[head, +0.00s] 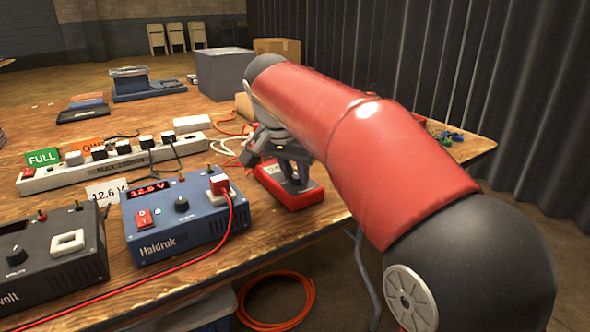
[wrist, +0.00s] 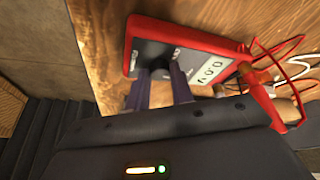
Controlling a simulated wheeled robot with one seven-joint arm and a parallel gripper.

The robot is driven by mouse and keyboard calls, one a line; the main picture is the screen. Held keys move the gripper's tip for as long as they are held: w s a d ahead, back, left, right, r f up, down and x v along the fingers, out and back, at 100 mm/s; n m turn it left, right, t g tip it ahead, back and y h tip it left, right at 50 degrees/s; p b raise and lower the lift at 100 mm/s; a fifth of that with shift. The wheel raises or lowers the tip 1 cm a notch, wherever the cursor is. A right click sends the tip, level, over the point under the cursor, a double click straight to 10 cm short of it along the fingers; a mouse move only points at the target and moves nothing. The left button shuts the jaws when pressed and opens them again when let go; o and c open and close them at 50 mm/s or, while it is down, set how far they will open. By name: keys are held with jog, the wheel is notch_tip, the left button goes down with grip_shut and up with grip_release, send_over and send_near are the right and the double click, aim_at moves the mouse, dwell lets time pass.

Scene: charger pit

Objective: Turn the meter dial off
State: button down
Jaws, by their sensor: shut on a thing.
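The meter (head: 290,190) is a red-cased box lying on the wooden table, right of the blue power supply. In the wrist view the meter (wrist: 190,55) shows a dark face and a white display reading about 0.0 V. My gripper (head: 291,178) is over the meter, with its fingers pointing down onto its face. In the wrist view my gripper (wrist: 160,78) has its two fingers closed around the meter dial (wrist: 160,66), a small dark knob. The fingers mostly hide the dial, so I cannot tell its pointer's position.
Red and white leads (wrist: 280,65) run beside the meter. The table's front edge is close to the meter.

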dwell(0.3)
jog(key=n, duration=0.1)
jog(key=n+y, duration=0.1)
jog(key=n, duration=0.1)
jog(key=shift+d+r+t, duration=0.1)
jog(key=shift+d+t, duration=0.1)
jog(key=shift+t, duration=0.1)
jog(key=n, duration=0.2)
jog(key=n+y+p, duration=0.1)
jog(key=shift+d+n+y, duration=0.15)
jog(key=shift+n+y, duration=0.15)
jog(key=shift+n, duration=0.1)
jog(key=n+y+p, duration=0.1)
jog(key=n, duration=0.1)
jog(key=n+y+p, duration=0.1)
jog(key=n, duration=0.1)
jog(key=shift+d+n+g, duration=0.15)
jog(key=shift+n+g, duration=0.25)
jog(key=shift+n, duration=0.3)
jog(key=c, duration=1.2)
grip_release()
